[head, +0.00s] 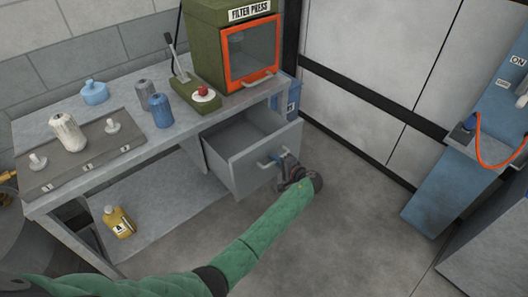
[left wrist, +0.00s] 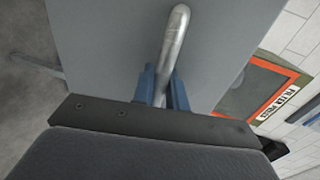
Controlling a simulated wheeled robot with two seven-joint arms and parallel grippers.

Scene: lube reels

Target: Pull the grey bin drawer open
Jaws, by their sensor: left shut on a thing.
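The grey bin drawer (head: 237,170) hangs under the right end of the workbench and stands well out from it. Its inside looks empty from the head view. My left gripper (head: 284,167) is at the drawer front, shut on the drawer's bar handle (head: 267,163). In the left wrist view the metal handle (left wrist: 173,45) runs down between the two blue fingers of the left gripper (left wrist: 161,88), in front of the grey drawer front (left wrist: 100,45). My right gripper is not in view.
The workbench (head: 118,163) carries a green filter press (head: 205,42) with an orange-framed door, a lever box with a red button, and several canisters. A yellow bottle (head: 118,222) stands on the lower shelf. A blue bin is behind the drawer.

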